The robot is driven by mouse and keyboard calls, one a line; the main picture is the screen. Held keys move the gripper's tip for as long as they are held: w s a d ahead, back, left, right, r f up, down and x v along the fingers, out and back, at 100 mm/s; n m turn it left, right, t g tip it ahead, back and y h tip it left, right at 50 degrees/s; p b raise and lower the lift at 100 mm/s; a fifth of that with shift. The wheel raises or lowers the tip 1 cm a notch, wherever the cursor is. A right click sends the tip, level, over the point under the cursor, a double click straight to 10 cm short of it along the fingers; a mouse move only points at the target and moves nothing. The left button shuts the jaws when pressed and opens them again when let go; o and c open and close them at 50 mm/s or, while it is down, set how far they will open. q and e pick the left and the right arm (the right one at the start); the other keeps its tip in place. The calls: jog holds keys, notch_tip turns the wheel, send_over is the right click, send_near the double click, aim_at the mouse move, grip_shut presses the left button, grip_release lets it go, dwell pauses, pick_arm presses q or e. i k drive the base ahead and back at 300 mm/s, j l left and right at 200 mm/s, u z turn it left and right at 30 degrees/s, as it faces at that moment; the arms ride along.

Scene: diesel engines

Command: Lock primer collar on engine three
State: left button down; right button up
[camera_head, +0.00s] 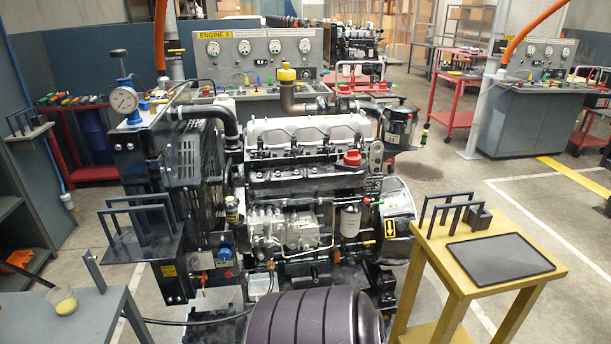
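Engine three (305,190) stands in the middle of the view, with a silver valve cover on top and black and grey parts below. A yellow "ENGINE 3" sign (214,35) is on the panel behind it. A small dark cylinder with a pale label (231,210) sits on the engine's left front. A blue round part (225,254) with a red knob beside it is lower down. I cannot tell which small part is the primer collar, or whether it is locked. Neither of my grippers is in view.
A yellow wooden stand (450,268) with a black pad (500,258) and dark rack is at the right. A grey bench (90,310) with a small cup (62,301) is at lower left. A gauge (124,100) stands left of the engine.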

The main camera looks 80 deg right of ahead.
aim_at(272, 241)
jog(key=z, duration=2.25)
